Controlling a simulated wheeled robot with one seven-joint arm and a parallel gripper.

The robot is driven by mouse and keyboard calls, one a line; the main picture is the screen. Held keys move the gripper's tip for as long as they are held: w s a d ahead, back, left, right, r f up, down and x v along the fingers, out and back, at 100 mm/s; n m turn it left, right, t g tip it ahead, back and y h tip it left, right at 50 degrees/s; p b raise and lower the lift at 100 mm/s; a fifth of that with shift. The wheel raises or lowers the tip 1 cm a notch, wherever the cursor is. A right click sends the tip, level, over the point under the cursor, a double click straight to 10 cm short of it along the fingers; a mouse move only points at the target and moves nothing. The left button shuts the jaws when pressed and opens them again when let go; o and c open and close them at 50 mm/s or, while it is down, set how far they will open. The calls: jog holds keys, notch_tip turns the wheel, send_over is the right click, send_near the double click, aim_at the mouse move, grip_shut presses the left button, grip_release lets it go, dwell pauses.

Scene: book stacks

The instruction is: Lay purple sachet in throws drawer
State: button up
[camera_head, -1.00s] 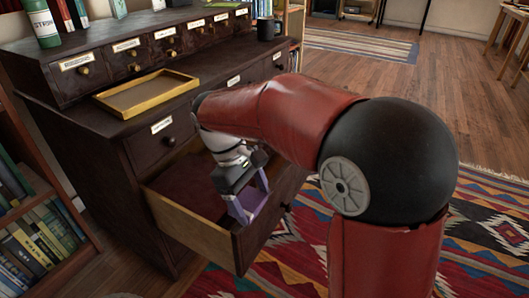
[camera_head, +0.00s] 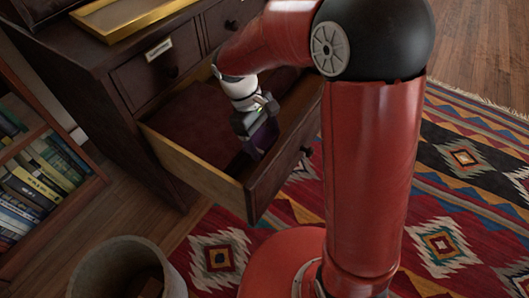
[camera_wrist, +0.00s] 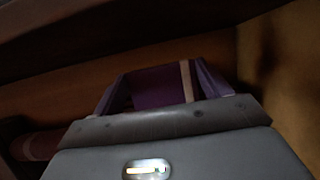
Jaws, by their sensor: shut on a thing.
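The purple sachet (camera_wrist: 157,86) shows in the wrist view, dark purple with a pale band near its right side. My gripper (camera_head: 262,143) is shut on it and points down inside the open drawer (camera_head: 190,163) of the dark cabinet. In the head view the sachet is a small dark purple shape at the fingertips, close to the drawer's front panel. The drawer has a reddish floor and light wooden sides. Its label is not visible. I cannot tell whether the sachet touches the drawer floor.
The dark cabinet (camera_head: 105,75) has closed drawers above, and a yellow-rimmed tray (camera_head: 125,20) on top. A bookshelf (camera_head: 40,170) stands at the left. A round bin (camera_head: 125,265) stands in front on the floor, beside a patterned rug (camera_head: 440,190). My arm hides the cabinet's right part.

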jog(key=shift+f+b, duration=0.5)
jog(key=shift+f, duration=2.85)
jog(key=shift+f+b, duration=0.3)
jog(key=shift+f, duration=0.25)
jog(key=o, duration=1)
jog(key=shift+o, duration=0.2)
